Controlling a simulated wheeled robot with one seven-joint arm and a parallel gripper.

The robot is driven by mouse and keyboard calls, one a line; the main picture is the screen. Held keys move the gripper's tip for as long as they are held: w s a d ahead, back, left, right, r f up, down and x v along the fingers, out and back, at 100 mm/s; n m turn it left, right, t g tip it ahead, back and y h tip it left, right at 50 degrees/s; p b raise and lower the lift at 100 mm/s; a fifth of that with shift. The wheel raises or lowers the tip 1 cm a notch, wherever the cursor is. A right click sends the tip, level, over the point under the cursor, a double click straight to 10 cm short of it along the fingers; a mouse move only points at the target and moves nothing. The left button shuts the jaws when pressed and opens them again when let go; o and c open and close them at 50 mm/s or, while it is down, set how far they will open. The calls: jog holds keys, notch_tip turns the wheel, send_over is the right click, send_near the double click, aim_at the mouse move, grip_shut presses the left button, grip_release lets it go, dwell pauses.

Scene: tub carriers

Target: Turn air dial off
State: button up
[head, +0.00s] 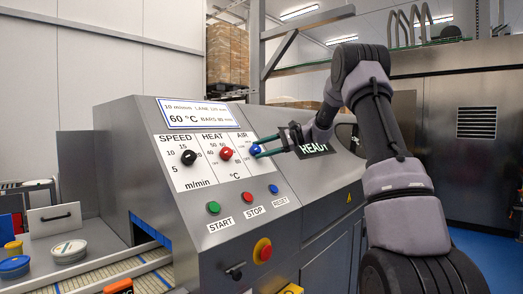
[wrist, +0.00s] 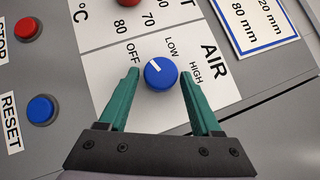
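The blue AIR dial (head: 255,150) is on the white panel of the grey machine in the head view. In the wrist view the AIR dial (wrist: 161,74) carries a white pointer mark aimed up and left, toward the OFF label (wrist: 134,53). The LOW label (wrist: 171,47) and HIGH label (wrist: 196,72) lie to its right. My gripper (wrist: 160,74) is open, with one green finger on each side of the dial and visible gaps to it. In the head view my gripper (head: 262,147) reaches the dial from the right.
The black SPEED knob (head: 188,158) and red HEAT knob (head: 226,154) sit left of the AIR dial. Below are green START (head: 213,208), red STOP (head: 247,197) and blue RESET (head: 273,189) buttons. A red emergency button (head: 263,250) is lower. Tubs stand at left.

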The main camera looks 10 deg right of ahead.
jog(key=shift+o, duration=0.3)
jog(key=v, duration=1)
jog(key=shift+d+r, duration=0.15)
jog(key=shift+d, duration=0.2)
